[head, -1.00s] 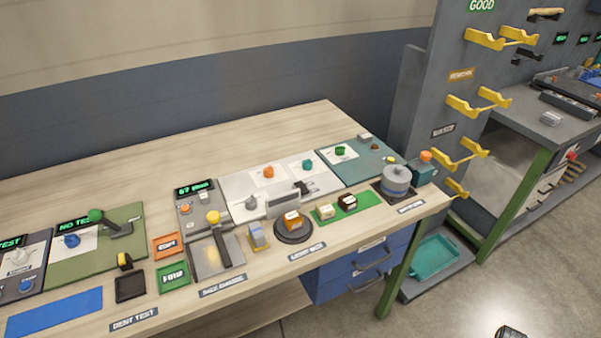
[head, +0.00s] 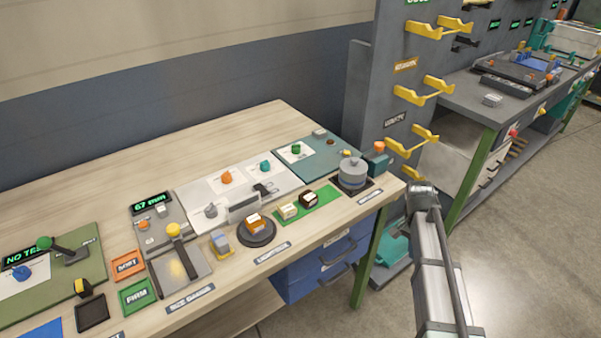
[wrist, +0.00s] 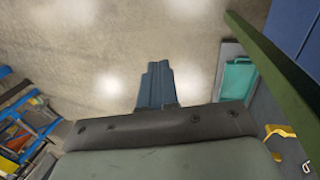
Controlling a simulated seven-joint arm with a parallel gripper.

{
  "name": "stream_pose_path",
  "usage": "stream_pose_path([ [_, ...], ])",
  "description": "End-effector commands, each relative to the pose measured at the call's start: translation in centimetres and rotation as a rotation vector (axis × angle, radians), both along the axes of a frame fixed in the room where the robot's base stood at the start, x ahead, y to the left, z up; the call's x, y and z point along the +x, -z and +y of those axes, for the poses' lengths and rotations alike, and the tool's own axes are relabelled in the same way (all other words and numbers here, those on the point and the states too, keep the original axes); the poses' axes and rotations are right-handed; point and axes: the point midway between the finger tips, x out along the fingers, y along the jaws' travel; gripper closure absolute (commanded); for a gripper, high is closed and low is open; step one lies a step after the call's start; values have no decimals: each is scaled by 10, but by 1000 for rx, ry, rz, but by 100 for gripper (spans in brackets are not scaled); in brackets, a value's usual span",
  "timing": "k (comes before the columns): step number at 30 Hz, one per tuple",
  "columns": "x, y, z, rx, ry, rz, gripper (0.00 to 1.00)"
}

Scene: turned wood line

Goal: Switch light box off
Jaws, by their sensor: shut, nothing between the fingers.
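A label that seems to read "LIGHTBOX" (head: 272,253) is on the front edge of the wooden bench. Behind it, a round dark turntable (head: 257,233) carries an orange-and-white block. A pale panel (head: 240,186) with an orange knob (head: 226,178), a teal knob (head: 265,167), a grey knob (head: 211,211) and a small dark part (head: 262,190) lies behind that. I cannot tell which part is the light box switch, or whether it is on. My gripper (wrist: 155,66) is shut and empty in the wrist view, above the floor and away from the bench top.
The gauge panel (head: 158,222) reads 67 mm. A green tray (head: 324,205) with small blocks and a grey round pot (head: 353,174) stand toward the right. Blue drawers (head: 318,275) and a green leg (head: 377,258) are below. A teal bin (wrist: 237,78) is near the floor.

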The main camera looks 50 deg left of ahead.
Motion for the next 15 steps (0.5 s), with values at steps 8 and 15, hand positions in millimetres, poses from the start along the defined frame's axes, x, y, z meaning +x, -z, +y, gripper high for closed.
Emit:
stream_pose_path([
  [8, -19, -82, 82, 32, -5, -71, 100],
  [15, -57, -157, 160, 76, 0, -116, 100],
])
